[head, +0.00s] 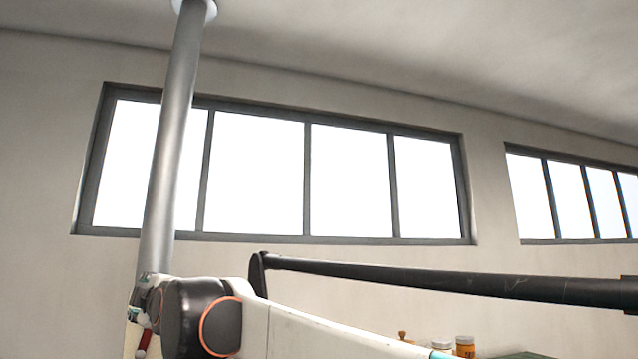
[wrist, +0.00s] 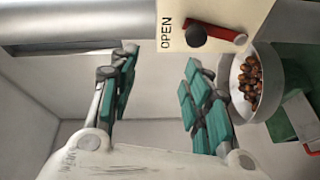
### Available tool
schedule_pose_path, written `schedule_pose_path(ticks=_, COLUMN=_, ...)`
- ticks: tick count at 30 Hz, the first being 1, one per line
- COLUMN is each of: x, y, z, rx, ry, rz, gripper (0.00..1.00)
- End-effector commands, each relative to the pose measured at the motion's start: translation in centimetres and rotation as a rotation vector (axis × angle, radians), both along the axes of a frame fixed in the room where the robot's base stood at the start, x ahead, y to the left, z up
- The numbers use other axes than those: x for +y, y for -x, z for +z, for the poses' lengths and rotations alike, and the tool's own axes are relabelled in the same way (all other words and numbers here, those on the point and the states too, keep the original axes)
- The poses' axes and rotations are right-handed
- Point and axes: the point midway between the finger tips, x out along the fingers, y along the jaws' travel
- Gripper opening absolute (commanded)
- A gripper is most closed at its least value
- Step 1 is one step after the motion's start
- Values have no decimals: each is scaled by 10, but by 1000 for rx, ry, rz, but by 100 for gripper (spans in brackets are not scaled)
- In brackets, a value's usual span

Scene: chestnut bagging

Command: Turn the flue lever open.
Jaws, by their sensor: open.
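The flue lever (wrist: 222,32) is a red bar on a black round pivot, mounted on a cream plate (wrist: 182,12) at the top of the wrist view. The plate carries the word OPEN, and the lever points right, away from that word. In the head view, a bit of red lever (head: 142,346) shows at the lower left. My gripper (wrist: 160,64) is open and empty, its teal-padded fingers wide apart. The plate and lever lie beyond the fingertips, nearer the right finger. I see no contact. The grey flue pipe (head: 172,140) rises to the ceiling.
A pale bowl of chestnuts (wrist: 268,98) sits right of the right finger in the wrist view, by a green surface (wrist: 298,62). Jars (head: 464,346) stand low in the head view. Windows (head: 255,170) line the wall behind.

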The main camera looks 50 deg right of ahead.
Motion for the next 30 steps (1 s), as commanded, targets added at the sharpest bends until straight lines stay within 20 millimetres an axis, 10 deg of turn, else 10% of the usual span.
schedule_pose_path(ticks=30, x=13, y=64, z=-6, rx=0, ry=0, rz=0, gripper=44)
